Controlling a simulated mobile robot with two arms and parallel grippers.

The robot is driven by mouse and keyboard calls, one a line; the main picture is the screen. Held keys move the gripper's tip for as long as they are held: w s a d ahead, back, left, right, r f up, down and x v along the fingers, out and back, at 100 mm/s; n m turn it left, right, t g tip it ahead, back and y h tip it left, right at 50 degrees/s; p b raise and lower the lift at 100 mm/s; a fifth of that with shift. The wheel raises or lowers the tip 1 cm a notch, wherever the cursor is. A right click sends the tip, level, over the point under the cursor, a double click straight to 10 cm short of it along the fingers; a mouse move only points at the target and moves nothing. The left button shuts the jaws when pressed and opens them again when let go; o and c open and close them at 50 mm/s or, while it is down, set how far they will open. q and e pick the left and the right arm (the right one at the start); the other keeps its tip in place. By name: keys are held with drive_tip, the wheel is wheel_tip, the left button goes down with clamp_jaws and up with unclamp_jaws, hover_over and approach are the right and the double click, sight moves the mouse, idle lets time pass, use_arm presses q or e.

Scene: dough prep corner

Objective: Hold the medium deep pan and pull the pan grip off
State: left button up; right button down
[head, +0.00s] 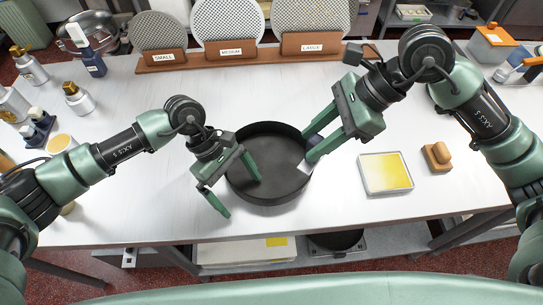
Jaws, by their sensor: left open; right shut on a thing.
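The black deep pan (270,186) stands on the white table, in front of the labelled rack. My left gripper (238,190) is open at the pan's left wall, one finger over the inside of the pan and the other outside it. I cannot tell whether either finger touches the wall. My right gripper (311,156) is shut on the pan grip (314,142), a small dark blue piece at the pan's right rim. The fingers hide much of the grip, so I cannot tell whether it still sits on the rim.
The rack (208,61) at the back holds round perforated discs labelled small, medium and large. A yellow-topped square tray (386,173) and a wooden block with a knob (437,157) lie right of the pan. Bottles (79,99) stand at left. The table's front middle is clear.

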use_arm(q)
drive_tip(key=v, duration=1.2)
